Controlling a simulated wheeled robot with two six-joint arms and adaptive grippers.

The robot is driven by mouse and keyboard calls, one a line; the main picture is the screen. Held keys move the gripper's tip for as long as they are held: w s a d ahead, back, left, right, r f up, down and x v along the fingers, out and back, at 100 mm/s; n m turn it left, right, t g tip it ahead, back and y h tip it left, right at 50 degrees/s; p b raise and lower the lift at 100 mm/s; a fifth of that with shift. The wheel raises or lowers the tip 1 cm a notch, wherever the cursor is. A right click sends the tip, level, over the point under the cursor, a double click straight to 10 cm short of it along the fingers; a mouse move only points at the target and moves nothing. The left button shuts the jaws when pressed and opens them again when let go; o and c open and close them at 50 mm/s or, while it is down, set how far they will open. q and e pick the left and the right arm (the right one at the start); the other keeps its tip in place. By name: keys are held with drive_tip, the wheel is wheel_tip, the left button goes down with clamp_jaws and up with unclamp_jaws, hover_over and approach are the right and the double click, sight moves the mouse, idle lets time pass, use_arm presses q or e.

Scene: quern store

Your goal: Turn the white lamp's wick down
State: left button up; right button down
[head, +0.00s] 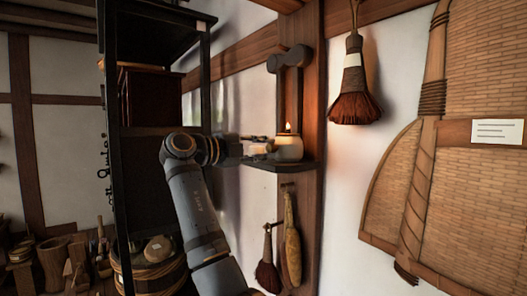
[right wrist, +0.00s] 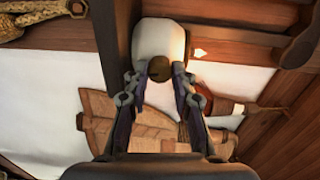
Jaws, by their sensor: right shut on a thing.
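The white lamp (head: 289,149) is a small rounded body with a lit flame (head: 288,127) on top. It stands on a small dark shelf (head: 285,167) fixed to a wooden post. In the right wrist view the lamp (right wrist: 161,38) is at the top, with the flame (right wrist: 200,53) showing to its right. A round brown knob (right wrist: 160,68) sits on the lamp's near side. My right gripper (head: 264,147) reaches the lamp from the left. In the right wrist view its fingertips (right wrist: 160,77) are shut on the knob from both sides. My left gripper is in neither view.
A dark shelf rack (head: 109,100) stands left of my arm. A dark red brush (head: 354,85) hangs right of the post, and woven winnowing baskets (head: 484,70) fill the right wall. A smaller brush (head: 267,270) and a tan hanging tool (head: 291,245) hang below the lamp's shelf.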

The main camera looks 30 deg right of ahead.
drive_tip(key=shift+m, duration=1)
drive_tip(key=c, duration=1.1)
unclamp_jaws()
